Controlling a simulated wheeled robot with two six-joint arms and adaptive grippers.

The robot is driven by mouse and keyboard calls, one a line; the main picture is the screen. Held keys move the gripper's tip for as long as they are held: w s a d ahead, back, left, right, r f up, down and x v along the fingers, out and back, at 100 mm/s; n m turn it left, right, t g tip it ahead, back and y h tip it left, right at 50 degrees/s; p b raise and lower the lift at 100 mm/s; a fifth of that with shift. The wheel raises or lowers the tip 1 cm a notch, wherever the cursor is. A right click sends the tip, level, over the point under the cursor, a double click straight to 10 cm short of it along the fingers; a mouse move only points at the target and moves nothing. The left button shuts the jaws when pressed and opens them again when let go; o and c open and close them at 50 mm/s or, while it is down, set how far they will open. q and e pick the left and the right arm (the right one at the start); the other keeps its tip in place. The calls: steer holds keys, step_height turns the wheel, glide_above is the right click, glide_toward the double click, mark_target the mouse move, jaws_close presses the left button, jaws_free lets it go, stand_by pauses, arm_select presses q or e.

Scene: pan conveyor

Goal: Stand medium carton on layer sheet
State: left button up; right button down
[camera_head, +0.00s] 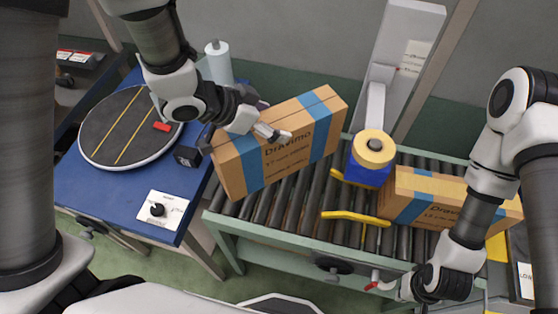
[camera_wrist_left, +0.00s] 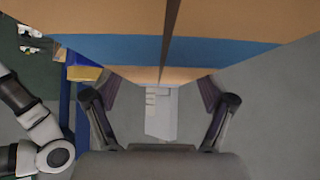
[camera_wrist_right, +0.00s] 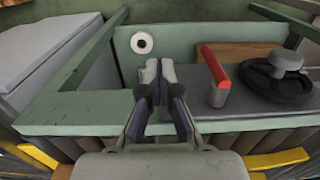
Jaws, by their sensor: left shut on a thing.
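A brown carton with blue tape bands (camera_head: 285,148) is at the left end of the roller conveyor, its long face toward me. My left gripper (camera_head: 266,131) is shut on it from its upper left side. In the left wrist view the carton (camera_wrist_left: 220,52) fills the top, between the two fingers. I cannot tell whether its base touches the rollers. My right gripper (camera_head: 410,286) is empty at the conveyor's front edge; its fingertips are together in the right wrist view (camera_wrist_right: 160,72). I cannot make out a layer sheet.
Another blue-banded carton (camera_head: 428,200) lies on the rollers at right, partly behind my right arm. A blue block with a tape roll (camera_head: 371,160) and yellow guides (camera_head: 355,217) stand between. Left is a blue table (camera_head: 100,195) with a round turntable (camera_head: 105,112). A red-handled lever (camera_wrist_right: 216,75) is near my right gripper.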

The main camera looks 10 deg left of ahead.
arm_select(q)
step_height(320, 180, down, 9)
steer(key=shift+s+r+b, duration=0.1)
steer(key=shift+s+b, duration=0.05)
steer(key=shift+b, duration=0.2)
steer(key=shift+s+r, duration=0.1)
steer(key=o, duration=1.7)
steer(key=shift+f, duration=0.2)
